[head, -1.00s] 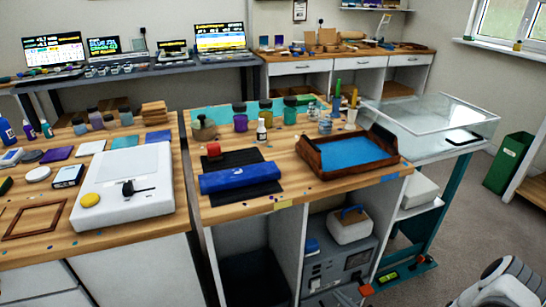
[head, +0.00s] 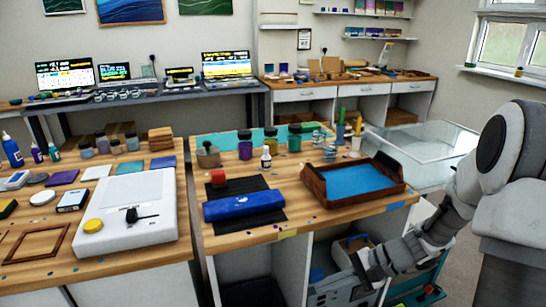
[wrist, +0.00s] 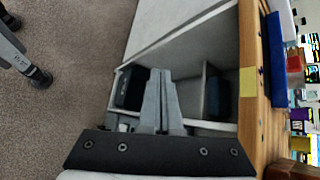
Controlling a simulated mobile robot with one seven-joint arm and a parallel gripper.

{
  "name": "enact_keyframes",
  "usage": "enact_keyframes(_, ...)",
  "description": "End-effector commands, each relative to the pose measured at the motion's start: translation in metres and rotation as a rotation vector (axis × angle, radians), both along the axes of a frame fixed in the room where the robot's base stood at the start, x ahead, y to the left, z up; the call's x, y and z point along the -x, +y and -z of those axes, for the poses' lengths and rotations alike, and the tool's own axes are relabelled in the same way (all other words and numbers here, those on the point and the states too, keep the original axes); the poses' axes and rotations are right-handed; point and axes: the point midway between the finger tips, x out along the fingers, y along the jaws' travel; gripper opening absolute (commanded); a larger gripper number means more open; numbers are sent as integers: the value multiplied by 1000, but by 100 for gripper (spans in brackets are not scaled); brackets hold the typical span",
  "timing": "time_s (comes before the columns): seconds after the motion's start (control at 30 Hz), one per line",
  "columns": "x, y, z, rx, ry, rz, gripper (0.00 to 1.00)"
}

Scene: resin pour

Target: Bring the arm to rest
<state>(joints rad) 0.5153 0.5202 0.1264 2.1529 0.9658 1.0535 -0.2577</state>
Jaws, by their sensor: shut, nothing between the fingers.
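My arm reaches in from the right in the head view, bent down beside the front of the wooden workbench (head: 300,231). My gripper (head: 360,258) is at the bench's front, below the top and before the open shelves. In the wrist view the two grey fingers of my gripper (wrist: 160,73) lie together, shut, with nothing between them. The picture there is turned sideways, with the bench edge (wrist: 252,60) upright at the right and the shelf openings (wrist: 190,85) behind the fingers.
A brown wooden tray with a blue inside (head: 395,195) and a blue roll (head: 243,206) stand on the bench top. A glass-topped case (head: 425,150) is behind my arm. Bare carpet (wrist: 75,60) fills the left of the wrist view, with dark-tipped legs there.

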Motion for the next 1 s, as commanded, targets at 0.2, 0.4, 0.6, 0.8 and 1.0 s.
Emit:
enact_keyframes(0.2, 30, 11, -45, 205, -100, -184, 0)
enact_keyframes(0.4, 58, 14, -81, 394, -202, -326, 0)
enact_keyframes(0.6, 85, 11, -113, 583, -319, -440, 0)
enact_keyframes(0.8, 111, 4, -143, 767, -450, -526, 0)
enact_keyframes(1.0, 136, -6, -169, 934, -588, -581, 0)
